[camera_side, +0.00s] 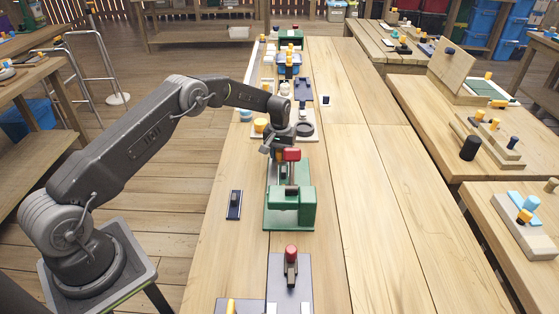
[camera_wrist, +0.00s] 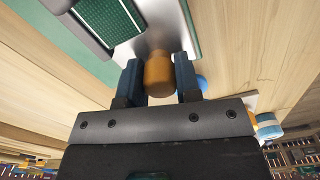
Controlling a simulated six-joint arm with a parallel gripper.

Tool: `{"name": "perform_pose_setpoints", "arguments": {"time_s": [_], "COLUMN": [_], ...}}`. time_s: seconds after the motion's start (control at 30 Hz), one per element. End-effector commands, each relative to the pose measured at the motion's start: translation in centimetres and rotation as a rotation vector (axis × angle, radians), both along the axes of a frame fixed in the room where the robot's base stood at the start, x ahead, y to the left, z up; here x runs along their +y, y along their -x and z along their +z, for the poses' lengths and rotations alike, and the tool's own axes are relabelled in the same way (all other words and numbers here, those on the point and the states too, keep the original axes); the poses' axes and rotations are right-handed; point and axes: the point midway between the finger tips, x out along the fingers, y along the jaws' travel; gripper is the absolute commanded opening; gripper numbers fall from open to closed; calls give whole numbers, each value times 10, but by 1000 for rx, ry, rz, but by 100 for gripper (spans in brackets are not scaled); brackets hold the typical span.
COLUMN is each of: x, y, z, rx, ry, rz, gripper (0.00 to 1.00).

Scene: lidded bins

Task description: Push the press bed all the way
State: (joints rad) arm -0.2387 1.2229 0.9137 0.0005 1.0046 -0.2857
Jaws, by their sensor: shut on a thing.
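The green press (camera_side: 302,215) stands on the long wooden table in the side view, with a red part (camera_side: 291,154) above its far end. In the wrist view, the press bed is a silver plate (camera_wrist: 184,22) with a dark green gridded panel (camera_wrist: 108,20) and an orange knob (camera_wrist: 158,76) at its near edge. My gripper (camera_wrist: 157,66) has one blue finger on each side of the knob and is shut on it. In the side view my gripper (camera_side: 277,152) is low at the far side of the press, and its fingertips are hard to make out.
A small dark device (camera_side: 235,205) lies left of the press. A grey plate with a red-topped lever (camera_side: 291,262) lies nearer the camera. Several items crowd the table beyond my gripper, including a yellow knob (camera_side: 260,125). The table's right side is mostly clear.

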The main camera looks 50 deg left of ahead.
Motion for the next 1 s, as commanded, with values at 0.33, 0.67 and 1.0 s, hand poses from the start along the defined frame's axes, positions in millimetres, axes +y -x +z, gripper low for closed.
{"name": "perform_pose_setpoints", "arguments": {"time_s": [0.33, 0.67, 1.0], "x": [4, 4, 4], "y": [-5, -4, -4], "z": [1, 1, 4], "rx": [-2, 0, -1], "ry": [1, 1, 0], "rz": [-2, -1, -1], "gripper": [7, 53, 56]}}
